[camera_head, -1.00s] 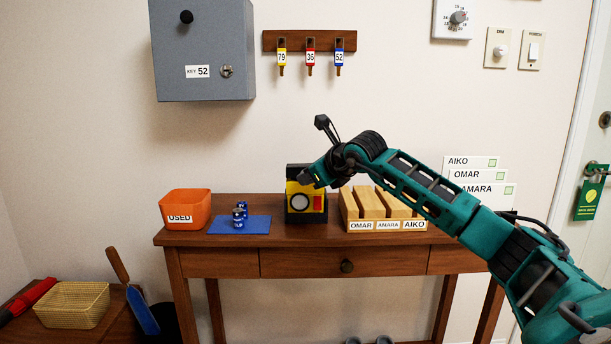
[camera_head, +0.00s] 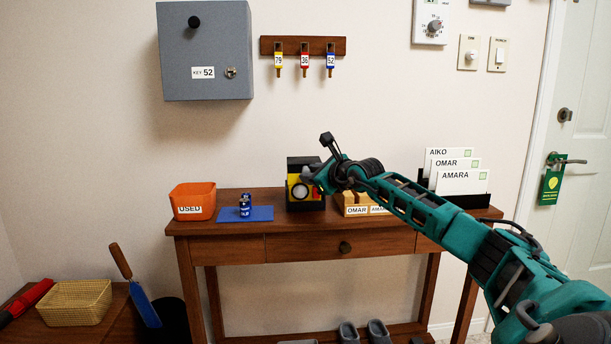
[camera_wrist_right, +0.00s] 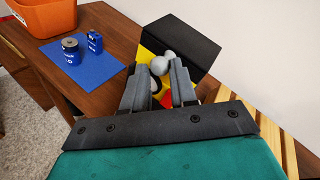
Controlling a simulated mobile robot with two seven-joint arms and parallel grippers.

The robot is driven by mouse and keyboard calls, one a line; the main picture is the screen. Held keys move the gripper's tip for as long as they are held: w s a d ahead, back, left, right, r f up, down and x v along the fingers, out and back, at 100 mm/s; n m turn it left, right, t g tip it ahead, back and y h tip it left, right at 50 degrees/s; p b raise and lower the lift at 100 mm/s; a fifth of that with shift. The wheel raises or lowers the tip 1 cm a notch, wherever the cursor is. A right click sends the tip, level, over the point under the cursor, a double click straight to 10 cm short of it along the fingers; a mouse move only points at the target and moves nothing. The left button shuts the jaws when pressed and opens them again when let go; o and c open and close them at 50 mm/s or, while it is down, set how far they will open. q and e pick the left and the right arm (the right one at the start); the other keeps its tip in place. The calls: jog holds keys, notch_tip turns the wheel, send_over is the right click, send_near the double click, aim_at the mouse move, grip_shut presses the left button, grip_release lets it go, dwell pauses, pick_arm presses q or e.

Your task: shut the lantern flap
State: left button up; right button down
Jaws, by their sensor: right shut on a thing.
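The lantern (camera_head: 291,204) is a black and yellow box with a round pale lens, standing on the wooden table. A black panel (camera_wrist_right: 182,38), which looks like its flap, stands raised at the top and also shows in the head view (camera_head: 299,162). My right gripper (camera_head: 311,178) is at the lantern's upper right front. In the wrist view my right gripper (camera_wrist_right: 160,82) is shut on a rounded grey knob (camera_wrist_right: 161,65) at the lantern. The fingers hide part of the yellow body, so where the knob joins is unclear. My left gripper is out of view.
Blue batteries (camera_head: 245,206) stand on a blue mat (camera_head: 262,213) left of the lantern, beside an orange bin (camera_head: 192,202) marked USED. A slotted wooden rack (camera_head: 355,211) is close on the right, partly behind my arm. Cards (camera_head: 462,182) stand farther right.

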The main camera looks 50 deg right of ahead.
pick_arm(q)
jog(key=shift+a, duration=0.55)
pick_arm(e)
jog(key=shift+a+f, duration=0.1)
jog(key=shift+f, duration=0.7)
jog(key=c, duration=1.1)
grip_release()
jog(key=shift+w+f, duration=0.2)
jog(key=shift+o, duration=0.8)
jog(key=shift+r, duration=0.35)
jog(key=shift+s, duration=0.1)
